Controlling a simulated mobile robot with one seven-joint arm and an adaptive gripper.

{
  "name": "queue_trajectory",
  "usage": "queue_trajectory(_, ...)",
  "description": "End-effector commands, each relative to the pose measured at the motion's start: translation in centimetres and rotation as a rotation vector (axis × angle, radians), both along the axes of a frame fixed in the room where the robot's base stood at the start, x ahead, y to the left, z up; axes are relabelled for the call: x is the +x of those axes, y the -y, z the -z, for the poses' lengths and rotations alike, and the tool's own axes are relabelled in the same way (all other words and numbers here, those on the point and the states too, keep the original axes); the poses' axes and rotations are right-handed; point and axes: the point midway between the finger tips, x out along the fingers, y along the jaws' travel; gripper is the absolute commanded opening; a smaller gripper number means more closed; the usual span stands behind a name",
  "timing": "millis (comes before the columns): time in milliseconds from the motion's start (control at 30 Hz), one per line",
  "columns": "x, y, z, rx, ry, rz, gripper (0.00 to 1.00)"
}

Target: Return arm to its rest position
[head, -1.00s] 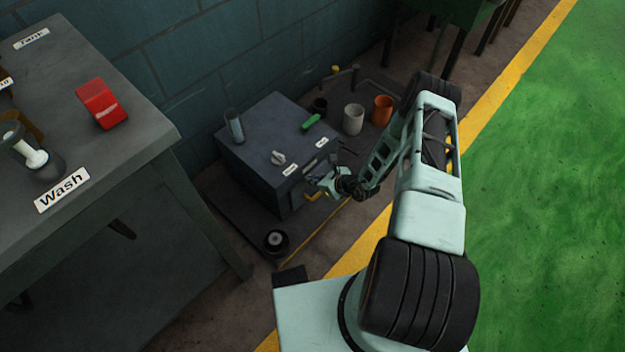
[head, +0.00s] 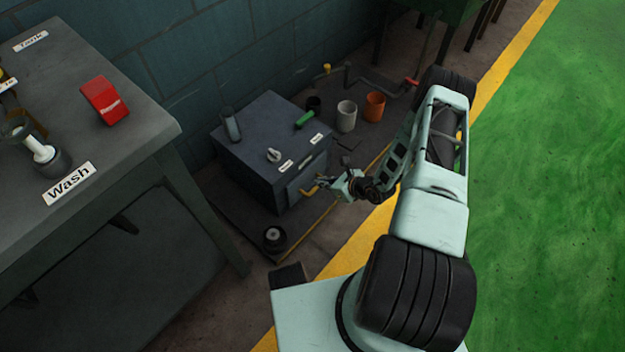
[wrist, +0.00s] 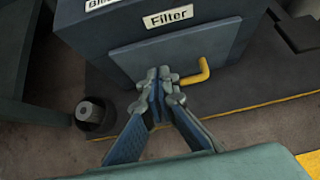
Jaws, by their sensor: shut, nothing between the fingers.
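My gripper (wrist: 160,88) is shut with nothing between its fingers. In the wrist view its fingertips show in front of the grey panel (wrist: 190,50) below the "Filter" label on the dark box. In the head view my gripper (head: 328,181) is at the box's front right, close to a yellow handle (head: 309,190). The yellow handle (wrist: 194,76) lies just right of the fingertips in the wrist view. Whether the fingers touch the panel cannot be told. My arm reaches forward and down from its base, bent at the elbow.
The dark box (head: 248,165) carries a clear cylinder, a white knob and a green handle. Beyond it stand a white cup (head: 346,116) and an orange cup (head: 374,106). A small black round part (head: 274,237) lies in front. A bench (head: 120,165) is left; green floor (head: 550,200) is open right.

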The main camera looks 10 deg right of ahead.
Motion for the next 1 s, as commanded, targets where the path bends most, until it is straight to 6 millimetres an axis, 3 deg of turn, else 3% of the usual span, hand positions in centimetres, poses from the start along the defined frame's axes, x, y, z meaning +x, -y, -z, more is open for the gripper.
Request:
queue_trajectory(33,-0.8,0.6,-1.4,-0.001,-0.002,0.001,0.00)
queue_trajectory(233,-2.9,2.1,-3.5,-0.001,-0.002,0.000,0.00)
queue_trajectory(667,-3.8,2.8,-4.3,-0.001,0.000,-0.001,0.00)
queue_trajectory(767,-3.4,3.1,-4.9,-0.018,0.006,-0.022,0.00)
queue_trajectory(867,-2.1,4.0,-6.8,-0.070,0.021,-0.083,0.00)
queue_trajectory(1000,1.2,5.9,-11.8,-0.205,0.057,-0.229,0.00)
